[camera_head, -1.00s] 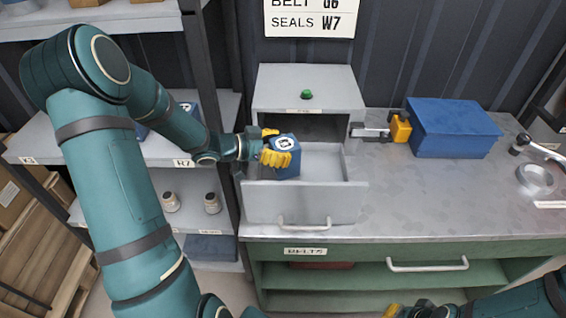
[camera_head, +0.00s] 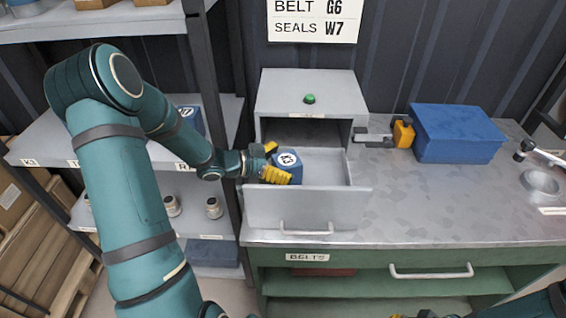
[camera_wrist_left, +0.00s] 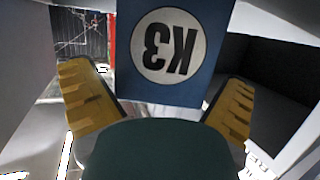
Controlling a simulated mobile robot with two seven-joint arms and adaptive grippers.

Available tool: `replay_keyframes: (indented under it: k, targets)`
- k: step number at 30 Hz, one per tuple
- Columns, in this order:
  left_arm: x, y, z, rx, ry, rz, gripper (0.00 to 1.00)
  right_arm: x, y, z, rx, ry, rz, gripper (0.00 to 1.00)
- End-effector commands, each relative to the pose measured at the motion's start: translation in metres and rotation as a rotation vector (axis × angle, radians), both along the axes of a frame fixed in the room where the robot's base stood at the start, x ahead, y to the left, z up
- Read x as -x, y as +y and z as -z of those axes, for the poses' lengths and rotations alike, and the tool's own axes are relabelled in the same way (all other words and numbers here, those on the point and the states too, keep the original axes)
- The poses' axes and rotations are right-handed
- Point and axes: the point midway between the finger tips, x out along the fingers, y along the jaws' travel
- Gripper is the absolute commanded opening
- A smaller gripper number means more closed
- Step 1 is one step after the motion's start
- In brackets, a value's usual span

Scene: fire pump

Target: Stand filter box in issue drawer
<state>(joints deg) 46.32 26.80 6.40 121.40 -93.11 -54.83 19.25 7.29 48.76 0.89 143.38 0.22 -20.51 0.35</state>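The blue filter box (camera_head: 287,164) is inside the open grey issue drawer (camera_head: 305,207), at its left end. Its white round label faces up towards the head camera and reads K3, upside down, in the left wrist view (camera_wrist_left: 170,45). My left gripper (camera_head: 275,163) is at the drawer's left wall, with its yellow fingers on either side of the box. In the left wrist view (camera_wrist_left: 160,95) the fingers are spread, with small gaps beside the box. The box's underside is hidden. Only a sliver of my right gripper (camera_head: 408,316) shows at the bottom edge.
A larger blue box (camera_head: 455,133) and a yellow-and-grey clamp-like item (camera_head: 402,133) are to the right. Shelving (camera_head: 222,130) stands close on the left. The metal bench top (camera_head: 430,200) is clear in front.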

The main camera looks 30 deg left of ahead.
Motion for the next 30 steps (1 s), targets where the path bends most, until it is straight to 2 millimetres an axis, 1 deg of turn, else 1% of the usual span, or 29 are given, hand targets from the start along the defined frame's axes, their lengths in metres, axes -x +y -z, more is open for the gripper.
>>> replay_keyframes:
  k: [4, 8, 11, 18, 24, 30]
  targets:
    - [0.000, 0.000, -0.001, 0.000, 0.000, 0.000, 1.00, 0.000, 0.000, 0.000, 0.000, 0.000, 0.000, 0.00]
    - [0.002, 0.002, -0.005, -0.002, 0.000, -0.002, 1.00, -0.001, 0.000, -0.002, 0.000, -0.002, 0.002, 0.00]
    - [0.013, 0.011, -0.009, -0.001, 0.001, -0.004, 1.00, -0.001, 0.000, -0.005, 0.000, -0.002, 0.002, 0.00]
    - [0.050, 0.041, -0.024, -0.002, 0.000, -0.005, 1.00, -0.004, -0.001, -0.012, 0.002, -0.008, 0.006, 0.00]
    - [0.076, 0.061, -0.033, -0.001, 0.000, -0.003, 1.00, -0.005, -0.001, -0.017, 0.003, -0.012, 0.010, 0.00]
    - [0.089, 0.071, -0.037, -0.001, 0.001, 0.000, 1.00, -0.006, -0.001, -0.018, 0.003, -0.014, 0.011, 0.00]
